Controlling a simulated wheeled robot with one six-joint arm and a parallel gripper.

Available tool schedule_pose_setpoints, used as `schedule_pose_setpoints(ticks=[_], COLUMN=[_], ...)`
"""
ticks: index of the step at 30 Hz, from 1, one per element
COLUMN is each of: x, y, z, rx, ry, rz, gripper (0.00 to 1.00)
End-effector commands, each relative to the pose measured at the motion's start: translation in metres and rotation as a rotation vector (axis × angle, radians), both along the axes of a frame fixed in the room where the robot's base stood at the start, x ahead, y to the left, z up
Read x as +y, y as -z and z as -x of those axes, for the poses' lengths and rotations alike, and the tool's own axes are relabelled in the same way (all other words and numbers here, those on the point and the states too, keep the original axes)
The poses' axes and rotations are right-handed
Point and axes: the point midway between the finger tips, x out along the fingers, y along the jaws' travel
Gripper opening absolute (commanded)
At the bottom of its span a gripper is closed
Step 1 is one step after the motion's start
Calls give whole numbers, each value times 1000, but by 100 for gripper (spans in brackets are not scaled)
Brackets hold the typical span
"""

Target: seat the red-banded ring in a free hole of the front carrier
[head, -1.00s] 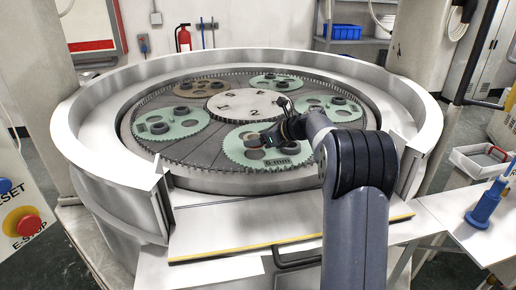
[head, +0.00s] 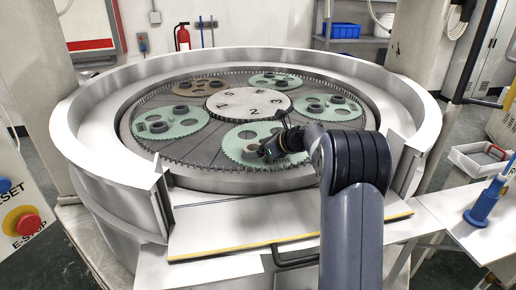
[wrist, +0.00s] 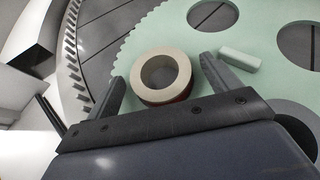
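The red-banded ring (wrist: 161,77) has a pale tan top, and a strip of reddish-brown side shows at its lower right. In the wrist view it is between the two fingers of my gripper (wrist: 165,80), with a gap to each finger. It is over the green toothed front carrier (wrist: 150,38); I cannot tell whether it lies on the plate or sits in a hole. Dark open holes show in the carrier at the top (wrist: 212,14) and right (wrist: 298,40). In the head view my gripper (head: 264,151) is low over the front carrier (head: 237,158), hiding part of it.
A small pale green block (wrist: 240,60) lies on the carrier beside the right finger. A dark grey round part shows at the right edge (wrist: 298,133). Other carriers (head: 172,128) with dark rings surround the numbered centre disc (head: 248,103). A raised pale wall (head: 85,150) encloses the machine.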

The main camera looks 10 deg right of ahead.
Motion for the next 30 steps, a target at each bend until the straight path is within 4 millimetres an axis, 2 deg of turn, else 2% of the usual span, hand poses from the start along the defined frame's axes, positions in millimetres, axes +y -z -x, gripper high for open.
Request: schedule_pose_setpoints(ticks=[11, 24, 30], x=[-5, -60, -73], y=[-8, -50, -60], z=[5, 59, 72], rx=[-2, -3, 0], ry=[2, 3, 0], rz=[-1, 1, 0], gripper=[84, 84, 84])
